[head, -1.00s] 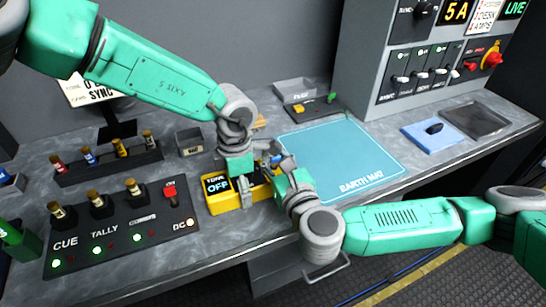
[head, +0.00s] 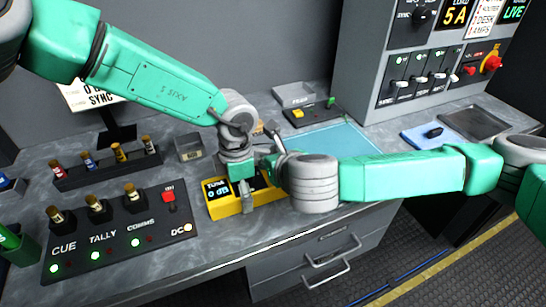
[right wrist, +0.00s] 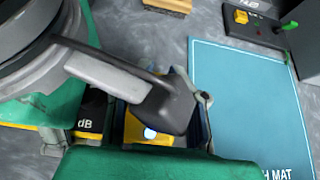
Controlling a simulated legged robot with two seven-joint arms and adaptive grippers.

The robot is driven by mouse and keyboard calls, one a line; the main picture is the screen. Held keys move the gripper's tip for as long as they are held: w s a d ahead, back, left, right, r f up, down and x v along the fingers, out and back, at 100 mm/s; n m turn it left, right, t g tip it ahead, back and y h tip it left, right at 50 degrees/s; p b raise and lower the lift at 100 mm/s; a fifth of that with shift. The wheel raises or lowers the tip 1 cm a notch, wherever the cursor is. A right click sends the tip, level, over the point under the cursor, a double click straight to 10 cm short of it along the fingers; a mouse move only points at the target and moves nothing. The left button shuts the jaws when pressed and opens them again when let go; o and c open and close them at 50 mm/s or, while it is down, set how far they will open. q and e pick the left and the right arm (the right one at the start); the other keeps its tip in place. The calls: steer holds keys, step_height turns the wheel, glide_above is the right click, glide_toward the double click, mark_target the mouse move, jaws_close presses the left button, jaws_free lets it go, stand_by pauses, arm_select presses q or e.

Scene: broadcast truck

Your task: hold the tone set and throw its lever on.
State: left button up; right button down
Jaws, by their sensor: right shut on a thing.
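The yellow tone set (head: 228,209) stands on the desk near its front edge. Its display (head: 216,188) reads TONE 0 dB. My left gripper (head: 246,192) comes down over it from above and is shut on its body, one finger showing on the near face. My right gripper (head: 272,166) is at the right end of the set, shut on the lever, which the fingers and wrist hide. In the right wrist view, a dark fingertip (right wrist: 172,106) covers the lever's place, with some yellow body of the set (right wrist: 138,126) beside it.
A black panel (head: 120,243) with CUE, TALLY and COMMS switches stands close on the left. The blue earth mat (head: 335,140) lies behind my right arm. A small grey bin (head: 188,146) and a switch box (head: 308,113) stand farther back. A blue pad (head: 425,140) lies right.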

arm_select(q)
steer(key=shift+d, duration=0.35)
arm_select(e)
steer(key=shift+s+a+r+y, duration=0.1)
steer(key=shift+s+a+y, duration=0.25)
steer(key=shift+a, duration=0.2)
steer(key=c, duration=1.4)
jaws_free()
steer(key=shift+w, duration=0.1)
steer(key=shift+o, duration=0.2)
steer(key=shift+d, duration=0.1)
arm_select(q)
steer(key=shift+a, duration=0.25)
arm_select(e)
steer(key=v, duration=1.2)
steer(key=shift+w, duration=0.15)
arm_select(q)
steer(key=o, duration=1.4)
steer(key=shift+o, duration=0.2)
steer(key=shift+a, duration=0.1)
